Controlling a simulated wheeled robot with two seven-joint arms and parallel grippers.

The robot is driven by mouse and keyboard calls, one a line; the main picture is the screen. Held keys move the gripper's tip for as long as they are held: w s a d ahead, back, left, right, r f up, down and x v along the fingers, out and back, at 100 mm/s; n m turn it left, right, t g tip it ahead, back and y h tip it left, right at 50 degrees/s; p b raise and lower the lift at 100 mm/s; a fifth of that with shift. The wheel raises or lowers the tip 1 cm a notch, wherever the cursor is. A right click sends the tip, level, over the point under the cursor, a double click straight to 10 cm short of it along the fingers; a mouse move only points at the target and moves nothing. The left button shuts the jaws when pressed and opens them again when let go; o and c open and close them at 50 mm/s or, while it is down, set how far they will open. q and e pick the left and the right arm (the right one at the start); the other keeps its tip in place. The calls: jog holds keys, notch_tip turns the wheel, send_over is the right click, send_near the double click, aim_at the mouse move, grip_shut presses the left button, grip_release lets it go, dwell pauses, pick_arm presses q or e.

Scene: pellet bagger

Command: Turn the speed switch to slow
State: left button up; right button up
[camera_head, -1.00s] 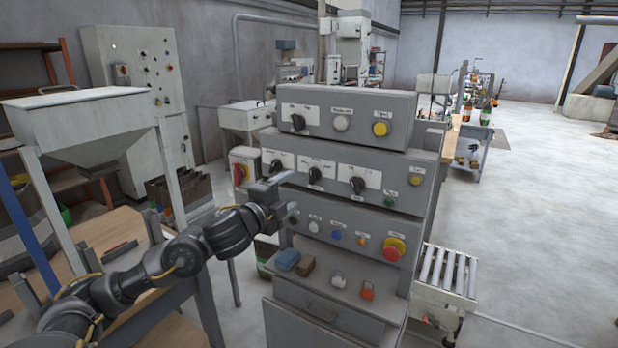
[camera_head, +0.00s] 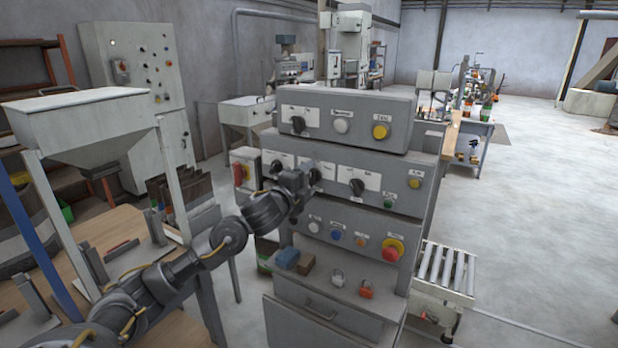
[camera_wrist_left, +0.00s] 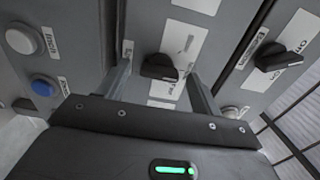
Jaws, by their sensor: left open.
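A grey control cabinet carries stepped panels with black rotary switches; their labels are too small to read, so I cannot tell which one is the speed switch. My left gripper (camera_head: 312,178) is at the middle rotary switch of the second panel. In the left wrist view this black knob (camera_wrist_left: 158,68) on a white plate lies between my two open fingers, with no clear contact. In the head view the gripper mostly hides it. Another black switch (camera_head: 356,187) is to its right, one (camera_head: 298,123) on the top panel. My right gripper is not in view.
White (camera_head: 314,227) and blue (camera_head: 336,235) buttons and a red emergency stop (camera_head: 393,250) are on the panel below. Padlocks and small blocks lie on the ledge (camera_head: 325,284). A hopper (camera_head: 80,110) stands at left, a roller conveyor (camera_head: 440,275) at right.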

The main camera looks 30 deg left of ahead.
pick_arm(q)
jog(key=shift+w, duration=0.4)
jog(key=shift+c, duration=0.4)
jog(key=c, duration=0.9)
jog(key=n+p, duration=0.4)
jog(key=n, duration=0.1)
jog(key=shift+r, duration=0.15)
jog(key=shift+n+p, duration=1.6)
jog(key=shift+n, duration=0.9)
